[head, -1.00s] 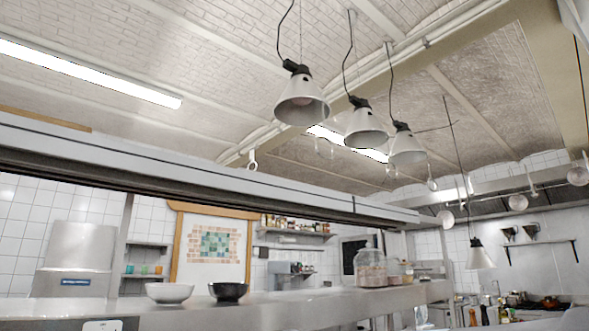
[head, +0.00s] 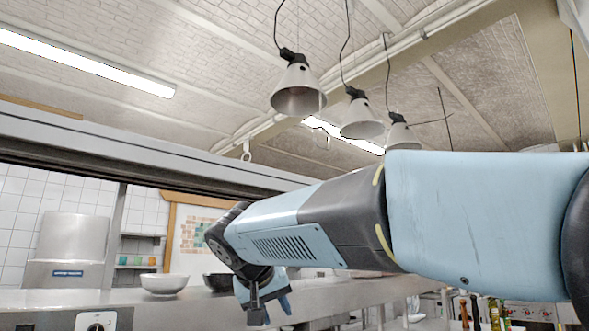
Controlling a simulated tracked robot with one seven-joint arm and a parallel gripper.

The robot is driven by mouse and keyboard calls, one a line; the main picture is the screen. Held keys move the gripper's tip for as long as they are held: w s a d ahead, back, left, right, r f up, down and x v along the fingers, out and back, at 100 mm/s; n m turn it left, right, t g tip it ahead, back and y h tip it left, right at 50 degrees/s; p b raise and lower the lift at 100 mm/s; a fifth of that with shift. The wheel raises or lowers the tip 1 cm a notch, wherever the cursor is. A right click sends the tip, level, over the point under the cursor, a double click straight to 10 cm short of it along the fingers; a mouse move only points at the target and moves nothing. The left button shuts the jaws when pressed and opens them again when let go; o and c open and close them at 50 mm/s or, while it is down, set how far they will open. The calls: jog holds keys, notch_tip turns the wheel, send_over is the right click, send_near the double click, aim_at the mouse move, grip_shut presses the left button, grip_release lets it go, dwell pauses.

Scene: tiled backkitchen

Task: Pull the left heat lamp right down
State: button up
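The left heat lamp (head: 298,92) is a white cone shade with a dark cap, hanging on a black cord from the ceiling at upper centre. It is the nearest of three such lamps in a row. My gripper (head: 268,310) is low in the head view, in front of the steel counter, pointing down. It is well below the lamp and apart from it. The gripper is small and seen at an angle, so its opening is unclear.
The middle lamp (head: 362,120) and the right lamp (head: 401,136) hang close by. A long grey overhead shelf (head: 150,145) runs below the lamps. A white bowl (head: 163,284) and a dark bowl (head: 217,281) stand on the steel counter (head: 325,302).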

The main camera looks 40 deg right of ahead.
jog(key=w+d+r+m+g+h, duration=0.1)
jog(key=w+d+r+m+h, duration=0.25)
jog(key=r, duration=0.65)
jog(key=w+d+r+m+h, duration=0.3)
jog(key=d+r+h, duration=0.1)
jog(key=r, duration=0.5)
jog(key=m+g+h, duration=0.5)
jog(key=m+h, duration=0.2)
jog(key=m, duration=0.2)
send_near(321, 148)
jog(key=x, duration=1)
jog(key=shift+w+d+r, duration=0.2)
jog(key=shift+w+d, duration=0.05)
jog(key=shift+d, duration=0.1)
jog(key=shift+c, duration=0.2)
grip_shut()
